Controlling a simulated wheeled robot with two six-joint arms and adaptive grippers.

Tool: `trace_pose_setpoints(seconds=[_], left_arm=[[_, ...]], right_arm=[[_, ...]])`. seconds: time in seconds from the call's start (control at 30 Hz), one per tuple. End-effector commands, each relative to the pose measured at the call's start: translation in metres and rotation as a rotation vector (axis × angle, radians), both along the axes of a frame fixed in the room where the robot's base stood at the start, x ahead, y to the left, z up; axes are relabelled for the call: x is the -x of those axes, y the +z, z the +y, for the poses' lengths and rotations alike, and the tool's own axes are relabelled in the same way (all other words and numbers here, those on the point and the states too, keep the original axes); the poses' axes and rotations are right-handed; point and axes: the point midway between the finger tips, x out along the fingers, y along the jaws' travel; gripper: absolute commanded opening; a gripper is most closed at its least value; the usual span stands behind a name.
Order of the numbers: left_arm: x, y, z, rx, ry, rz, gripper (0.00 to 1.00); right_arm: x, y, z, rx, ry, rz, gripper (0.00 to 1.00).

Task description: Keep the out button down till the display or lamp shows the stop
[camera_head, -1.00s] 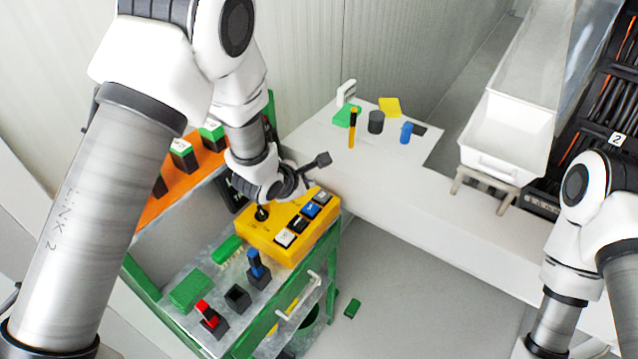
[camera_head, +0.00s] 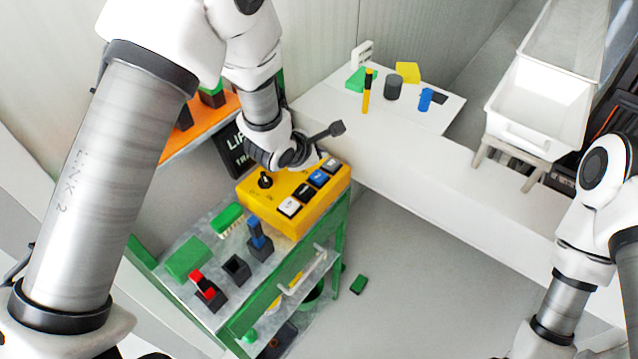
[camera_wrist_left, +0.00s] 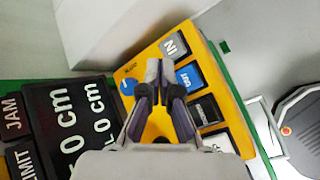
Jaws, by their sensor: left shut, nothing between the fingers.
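A dark display (camera_wrist_left: 75,125) reads in cm, beside JAM and LIMIT panels (camera_wrist_left: 15,140). My right gripper is out of view.
The cart top (camera_head: 205,318) holds a green brush, a green block and small red, blue and black parts. A white table (camera_head: 435,118) behind carries small coloured objects. A white bin (camera_head: 520,135) stands at the right.

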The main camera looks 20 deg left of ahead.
Motion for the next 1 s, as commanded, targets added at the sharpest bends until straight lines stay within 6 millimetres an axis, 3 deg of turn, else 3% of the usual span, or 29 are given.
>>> trace_pose_setpoints(seconds=[0.03, 0.1, 0.3, 1.0], left_arm=[[0.0, -0.014, 0.0, 0.0, 0.0, 0.0, 0.0], [0.0, -0.023, 0.0, -0.001, -0.001, 0.0, 0.0], [0.0, -0.039, 0.0, 0.0, -0.002, 0.001, 0.0], [0.0, -0.042, 0.0, 0.0, -0.001, 0.001, 0.0]], right_arm=[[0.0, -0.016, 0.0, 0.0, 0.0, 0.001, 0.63], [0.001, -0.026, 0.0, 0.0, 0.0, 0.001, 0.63], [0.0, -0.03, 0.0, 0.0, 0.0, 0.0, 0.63], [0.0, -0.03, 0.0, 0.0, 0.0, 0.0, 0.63]])
